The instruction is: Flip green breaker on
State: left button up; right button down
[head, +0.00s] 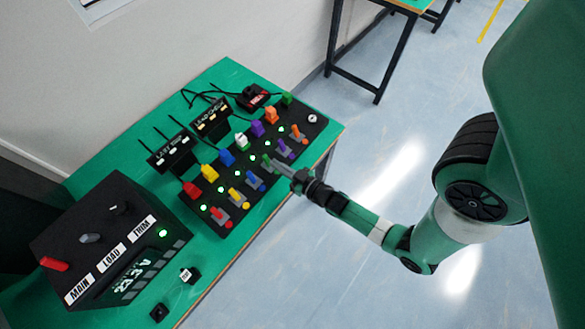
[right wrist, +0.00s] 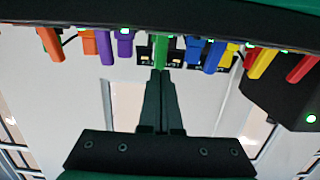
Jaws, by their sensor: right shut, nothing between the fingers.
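The green breaker (head: 266,160) is in the near row of the black breaker panel (head: 235,219), between the blue breaker (head: 254,182) and the purple breaker (head: 285,149). In the right wrist view the green lever (right wrist: 160,49) points toward my fingers. My right gripper (head: 273,163) is shut and empty, with its tips at the green lever. In the right wrist view its fingertips (right wrist: 160,72) line up with the lever end; I cannot tell whether they touch. The fingers hide part of the breaker. My left gripper is not in view.
A black box (head: 165,221) with MAIN, LOAD and TRIM knobs stands at the left. Small display boxes (head: 172,152) stand behind the panel. The floor right of the green table (head: 222,78) is open.

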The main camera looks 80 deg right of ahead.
jog(key=r+p+v, duration=0.2)
jog(key=p+v, duration=0.2)
jog(key=v, duration=0.8)
jog(key=shift+w+r, duration=0.1)
jog(key=shift+w, duration=0.05)
